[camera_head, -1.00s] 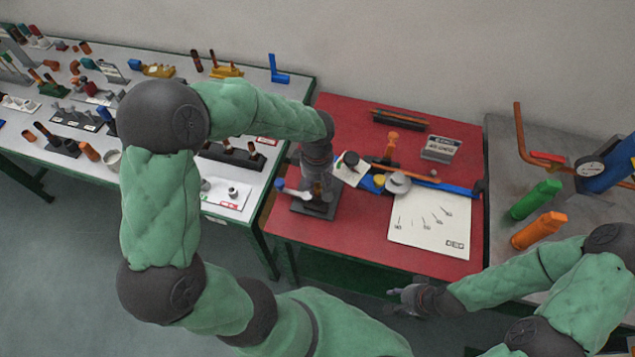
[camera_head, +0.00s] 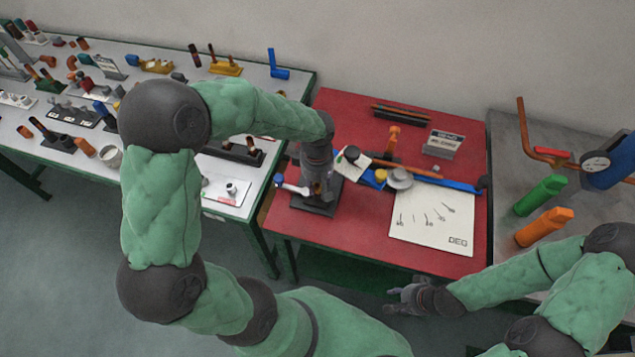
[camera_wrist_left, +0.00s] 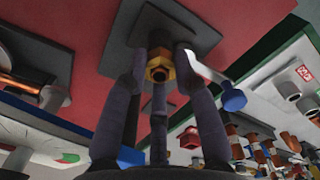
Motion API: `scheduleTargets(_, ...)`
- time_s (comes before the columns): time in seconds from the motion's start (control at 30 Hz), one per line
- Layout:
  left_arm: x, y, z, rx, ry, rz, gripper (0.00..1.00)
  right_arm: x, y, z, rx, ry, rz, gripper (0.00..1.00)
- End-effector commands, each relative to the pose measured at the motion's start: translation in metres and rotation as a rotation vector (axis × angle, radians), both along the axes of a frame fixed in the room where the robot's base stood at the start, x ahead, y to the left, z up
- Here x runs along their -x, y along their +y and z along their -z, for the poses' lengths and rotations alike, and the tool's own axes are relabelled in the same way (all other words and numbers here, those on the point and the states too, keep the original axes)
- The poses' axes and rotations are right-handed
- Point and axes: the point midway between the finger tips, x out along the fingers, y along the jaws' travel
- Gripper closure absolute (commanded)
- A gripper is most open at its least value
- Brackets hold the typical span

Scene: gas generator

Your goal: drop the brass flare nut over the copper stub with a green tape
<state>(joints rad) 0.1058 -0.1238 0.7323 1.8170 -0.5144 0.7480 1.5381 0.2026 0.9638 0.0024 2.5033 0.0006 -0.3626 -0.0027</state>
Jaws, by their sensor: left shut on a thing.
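A brass nut (camera_wrist_left: 160,69) with a hexagonal rim and a dark centre hole sits between the fingertips of my left gripper (camera_wrist_left: 160,62). The gripper is shut on it. In the head view, my left gripper (camera_head: 318,188) points down over a dark square plate (camera_head: 306,206) on the red table's left side. The plate also shows beyond the fingers in the wrist view (camera_wrist_left: 185,35). I cannot make out the copper stub with green tape; the gripper covers the plate's middle. My right gripper (camera_head: 405,296) is off the red table's front edge, its fingers too small to judge.
A white lever with a blue end (camera_wrist_left: 232,97) sticks out beside the held nut. On the red table (camera_head: 350,240) lie a blue bar (camera_head: 455,184), a grey round part (camera_head: 399,178) and a white sheet (camera_head: 430,225). A crowded white table (camera_head: 225,211) stands left.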

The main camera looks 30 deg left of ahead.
Motion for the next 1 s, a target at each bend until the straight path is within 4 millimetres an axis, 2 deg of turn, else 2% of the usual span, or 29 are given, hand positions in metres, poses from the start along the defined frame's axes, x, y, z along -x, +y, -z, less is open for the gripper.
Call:
scheduleTargets(0.23, 0.000, 0.000, 0.000, 0.000, 0.000, 0.000, 0.85, 0.000, 0.000, 0.000, 0.000, 0.000, 0.000, 0.60)
scheduleTargets(0.27, 0.000, 0.000, 0.000, 0.000, 0.000, 0.000, 0.63, 0.000, 0.000, 0.000, 0.000, 0.000, 0.000, 0.60)
scheduleTargets(0.33, 0.000, 0.000, 0.000, 0.000, 0.000, 0.000, 0.44, 0.000, 0.000, 0.000, 0.000, 0.000, 0.000, 0.60)
scheduleTargets(0.73, -0.001, 0.000, -0.003, -0.001, -0.001, 0.000, 0.44, 0.000, 0.000, 0.000, 0.000, 0.000, 0.000, 0.60)
scheduleTargets(0.87, -0.001, 0.000, -0.018, -0.002, -0.005, 0.000, 0.44, 0.000, 0.000, 0.000, 0.000, 0.000, 0.000, 0.60)
scheduleTargets(1.0, -0.002, 0.001, -0.044, -0.001, -0.007, 0.000, 0.44, 0.000, 0.000, 0.000, 0.000, 0.000, 0.000, 0.60)
